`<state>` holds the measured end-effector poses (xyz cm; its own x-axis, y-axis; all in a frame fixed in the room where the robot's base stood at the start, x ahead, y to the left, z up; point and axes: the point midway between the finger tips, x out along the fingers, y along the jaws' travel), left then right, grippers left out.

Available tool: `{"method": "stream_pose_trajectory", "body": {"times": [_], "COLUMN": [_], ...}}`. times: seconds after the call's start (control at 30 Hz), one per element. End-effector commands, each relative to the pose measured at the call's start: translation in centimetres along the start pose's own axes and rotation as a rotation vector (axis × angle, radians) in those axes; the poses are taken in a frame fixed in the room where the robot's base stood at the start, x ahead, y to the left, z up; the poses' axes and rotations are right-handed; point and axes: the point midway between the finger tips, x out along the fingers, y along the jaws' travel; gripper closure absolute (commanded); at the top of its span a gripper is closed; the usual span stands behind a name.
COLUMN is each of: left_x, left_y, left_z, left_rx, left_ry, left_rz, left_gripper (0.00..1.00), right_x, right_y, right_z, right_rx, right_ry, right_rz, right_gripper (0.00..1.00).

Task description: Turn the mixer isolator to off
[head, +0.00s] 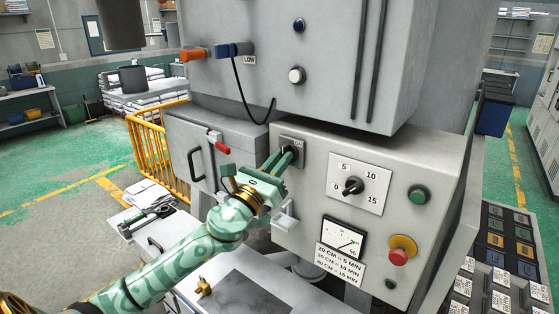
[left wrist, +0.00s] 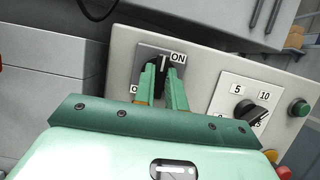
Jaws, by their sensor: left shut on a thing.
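The mixer isolator is a black rotary knob (left wrist: 162,64) on a grey plate on the panel's left part. In the left wrist view an ON label (left wrist: 178,58) sits at the plate's upper right, and an "O" shows at its lower left, the rest of that label hidden by a finger. The knob's pale mark points up, beside ON. In the head view the isolator's plate (head: 293,144) is partly covered by my left gripper (head: 286,157). The gripper's green fingers are shut on the knob, one on each side. My right gripper is not in view.
Right of the isolator are a 0–15 dial (head: 353,186), a green button (head: 419,195), a gauge (head: 343,238) and a red stop button (head: 400,251). A red-handled lever (head: 221,146) is left of it. A black cable (head: 243,95) hangs above.

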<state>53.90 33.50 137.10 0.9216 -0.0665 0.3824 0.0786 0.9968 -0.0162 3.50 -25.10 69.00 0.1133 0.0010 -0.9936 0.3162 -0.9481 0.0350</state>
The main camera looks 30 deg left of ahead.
Motion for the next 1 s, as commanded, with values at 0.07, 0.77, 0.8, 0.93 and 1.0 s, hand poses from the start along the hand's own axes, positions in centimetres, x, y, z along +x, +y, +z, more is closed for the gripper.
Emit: {"method": "stream_pose_trajectory", "body": {"times": [0.07,0.77,0.8,0.93,1.0], "left_x": [0.0,0.2,0.2,0.2,0.2], "left_y": [0.0,-0.2,-0.2,-0.3,-0.3], "left_z": [0.1,0.4,0.4,0.5,0.5], "left_rx": [-0.022,-0.546,-0.58,-0.695,-0.756], "left_ry": [0.001,0.0,0.0,0.0,0.0], "left_rz": [0.009,0.228,0.243,0.289,0.315], "left_gripper": [1.0,1.0,1.0,1.0,1.0], "right_x": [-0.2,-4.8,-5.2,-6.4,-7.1], "right_y": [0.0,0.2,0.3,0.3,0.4], "right_z": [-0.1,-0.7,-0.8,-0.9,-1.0], "right_rx": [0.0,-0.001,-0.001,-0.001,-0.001], "right_ry": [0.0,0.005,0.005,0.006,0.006], "right_rz": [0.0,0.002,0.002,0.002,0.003], "right_gripper": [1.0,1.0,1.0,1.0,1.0]}}
